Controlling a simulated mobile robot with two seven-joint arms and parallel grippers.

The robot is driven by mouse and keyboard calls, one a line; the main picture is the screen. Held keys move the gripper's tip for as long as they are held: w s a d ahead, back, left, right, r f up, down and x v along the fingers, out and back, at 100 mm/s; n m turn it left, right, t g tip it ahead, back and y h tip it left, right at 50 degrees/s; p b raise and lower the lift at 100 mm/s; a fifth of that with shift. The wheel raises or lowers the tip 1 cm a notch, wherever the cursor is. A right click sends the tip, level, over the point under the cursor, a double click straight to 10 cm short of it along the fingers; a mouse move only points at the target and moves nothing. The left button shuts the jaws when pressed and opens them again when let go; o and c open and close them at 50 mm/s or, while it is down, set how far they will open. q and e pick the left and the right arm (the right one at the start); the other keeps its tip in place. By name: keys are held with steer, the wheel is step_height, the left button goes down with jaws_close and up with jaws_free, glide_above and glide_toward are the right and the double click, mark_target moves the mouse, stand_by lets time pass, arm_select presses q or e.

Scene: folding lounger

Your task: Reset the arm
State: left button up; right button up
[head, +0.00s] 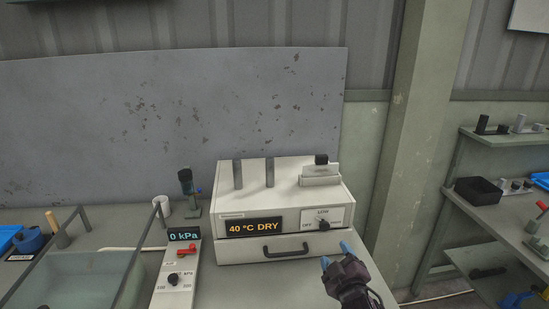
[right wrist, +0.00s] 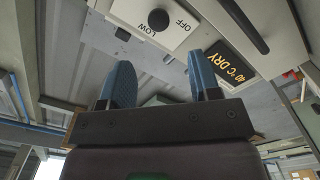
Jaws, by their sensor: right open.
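My right gripper (head: 338,252) is open in the head view, with blue fingertips, just in front of the right end of a white box-shaped unit (head: 230,200). The right wrist view shows its two blue fingers (right wrist: 160,85) apart with nothing between them. The unit has a display (head: 254,226) reading "40 °C DRY", a dark knob (head: 323,225) beside "LOW" and "OFF" labels, and a shut drawer with a black handle (head: 285,252). In the right wrist view the knob (right wrist: 158,19) and display (right wrist: 232,62) lie beyond the fingers. My left gripper is not in view.
Left of the unit stands a panel (head: 178,270) with a "0 kPa" display, a red lever and a dial. A clear-walled tank (head: 80,275) is at the front left. A side shelf (head: 500,137) with small parts is at the right. A grey board (head: 150,110) stands behind.

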steer(key=s+d+f+m+g, duration=0.1)
steer(key=s+f+m, duration=0.1)
steer(key=s, duration=0.1)
steer(key=s+d+f+m+g, duration=0.1)
steer(key=s+f+m, duration=0.1)
steer(key=s, duration=0.2)
steer(key=s+d+f+m, duration=0.1)
steer(key=s+f+m, duration=0.1)
steer(key=s+m, duration=0.1)
steer(key=shift+s+d+f+g, duration=0.35)
steer(key=shift+s+f+g, duration=0.05)
steer(key=shift+s, duration=0.3)
steer(key=s+d+f+m+g, duration=0.1)
steer(key=s+f, duration=0.3)
steer(key=s, duration=0.3)
steer(key=s+d+f+g, duration=0.2)
steer(key=s+f, duration=0.2)
steer(key=s, duration=0.4)
steer(key=shift+d+f+m+h, duration=0.3)
steer(key=shift+f+m+h, duration=0.05)
steer(key=shift+m+h, duration=0.05)
steer(key=shift+s, duration=0.1)
